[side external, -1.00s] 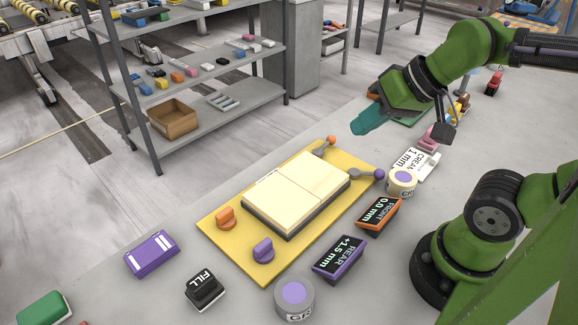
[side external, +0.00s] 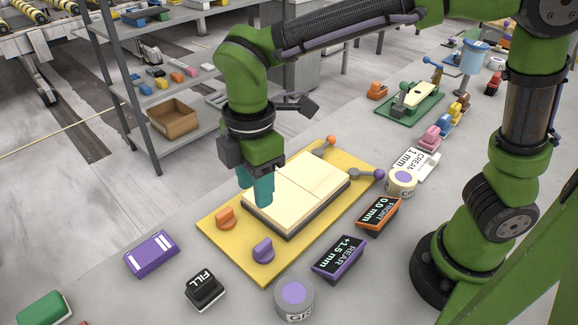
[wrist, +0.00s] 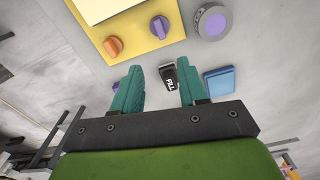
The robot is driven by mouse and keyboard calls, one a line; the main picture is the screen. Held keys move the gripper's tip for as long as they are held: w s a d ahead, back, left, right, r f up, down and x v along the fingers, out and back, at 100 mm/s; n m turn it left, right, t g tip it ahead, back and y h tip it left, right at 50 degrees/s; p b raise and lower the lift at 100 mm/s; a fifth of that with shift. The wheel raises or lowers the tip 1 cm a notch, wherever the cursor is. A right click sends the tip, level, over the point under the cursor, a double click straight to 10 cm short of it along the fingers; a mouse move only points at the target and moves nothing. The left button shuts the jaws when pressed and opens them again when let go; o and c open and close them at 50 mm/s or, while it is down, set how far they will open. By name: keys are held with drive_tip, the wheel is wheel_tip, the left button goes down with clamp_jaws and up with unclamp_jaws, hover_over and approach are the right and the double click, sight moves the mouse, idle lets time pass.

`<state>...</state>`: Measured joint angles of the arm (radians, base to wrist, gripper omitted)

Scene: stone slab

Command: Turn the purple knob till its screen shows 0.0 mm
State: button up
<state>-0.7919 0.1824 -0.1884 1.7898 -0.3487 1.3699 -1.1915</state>
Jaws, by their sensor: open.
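The purple knob (side external: 263,250) stands on the near corner of the yellow board (side external: 215,229); it also shows in the wrist view (wrist: 160,27). Its purple-framed screen (side external: 340,258) reads "REAR +1.5 mm". An orange knob (side external: 226,217) is on the same board edge, and an orange-framed screen (side external: 379,213) reads "FRONT 0.0 mm". My gripper (side external: 256,200) points down above the board's left part, up and left of the purple knob in the side view. Its teal fingers are apart with nothing between them. In the wrist view the gripper (wrist: 160,90) is apart from the purple knob.
A cream block (side external: 300,190) lies on the board. Two levers, orange-tipped (side external: 331,141) and purple-tipped (side external: 378,174), are at its far side. A black FILL button (side external: 205,290), purple box (side external: 151,253) and round tin (side external: 294,298) stand near the purple knob.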

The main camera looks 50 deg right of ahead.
sight(263, 244)
drive_tip(key=f+n, duration=0.1)
drive_tip(key=f, duration=0.7)
drive_tip(key=f+n, duration=0.1)
drive_tip(key=f, duration=0.7)
drive_tip(key=shift+d, duration=0.2)
drive_tip(key=shift+c, duration=0.4)
clamp_jaws()
